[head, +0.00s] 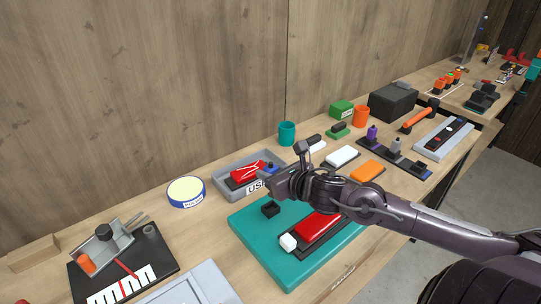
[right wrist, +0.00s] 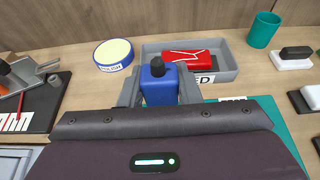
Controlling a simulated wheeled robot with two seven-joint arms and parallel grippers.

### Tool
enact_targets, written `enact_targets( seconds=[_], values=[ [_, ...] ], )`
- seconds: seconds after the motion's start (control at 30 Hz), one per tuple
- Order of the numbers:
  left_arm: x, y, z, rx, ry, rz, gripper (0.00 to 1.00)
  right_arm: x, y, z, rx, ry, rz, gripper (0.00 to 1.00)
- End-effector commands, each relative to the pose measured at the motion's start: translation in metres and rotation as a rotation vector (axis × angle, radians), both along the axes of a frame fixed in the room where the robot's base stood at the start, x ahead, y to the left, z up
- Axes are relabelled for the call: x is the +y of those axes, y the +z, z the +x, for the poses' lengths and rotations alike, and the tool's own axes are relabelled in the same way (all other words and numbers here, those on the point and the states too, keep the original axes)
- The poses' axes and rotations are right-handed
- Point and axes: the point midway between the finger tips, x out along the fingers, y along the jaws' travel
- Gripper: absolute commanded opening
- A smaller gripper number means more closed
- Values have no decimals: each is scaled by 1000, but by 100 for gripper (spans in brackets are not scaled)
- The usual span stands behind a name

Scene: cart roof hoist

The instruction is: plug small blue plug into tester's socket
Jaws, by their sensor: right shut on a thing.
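My right gripper (head: 272,180) is shut on the small blue plug (right wrist: 158,86), which has a black knob on top. The plug stands upright between the two grey fingers in the right wrist view, and a bit of it shows in the head view (head: 270,168). The gripper is above the back edge of a teal mat (head: 253,232), close to the grey tray. On the mat is a red device (head: 316,225) on a dark base with a white block (head: 288,242) at its near end. A small black block (head: 270,209) also stands on the mat. I cannot tell which part is the tester's socket.
A grey tray (right wrist: 222,73) marked "USED" holds a red piece with white lines (right wrist: 190,57). A round yellow-topped tin (head: 186,191), a teal cup (head: 287,133) and an orange block (head: 367,171) stand around. The wooden wall closes off the back.

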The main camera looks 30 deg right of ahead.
Motion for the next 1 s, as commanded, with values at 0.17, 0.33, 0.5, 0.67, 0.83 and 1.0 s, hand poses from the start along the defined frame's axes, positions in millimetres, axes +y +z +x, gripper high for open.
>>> enact_targets(
  seconds=[0.17, 0.33, 0.5, 0.67, 0.83, 1.0],
  values=[
    [0, 0, 0, 0, 0, 0, 36, 0, -6, -1, -5, -3, -2, 4],
    [0, -1, 0, 0, 0, 0, 36, 0, -5, -1, -5, -2, -2, 4],
    [0, -4, 0, 0, 0, 0, 36, 0, -7, -1, -4, -3, -4, 4],
    [0, -13, 0, 0, 0, 0, 36, 0, -16, -1, -4, -3, -3, 4],
    [0, -29, 0, 0, 0, 0, 36, 0, -32, -1, -4, -3, -3, 4],
    [0, -46, 0, 1, 0, 0, 36, 0, -49, -1, -3, -3, -3, 4]
  ],
)
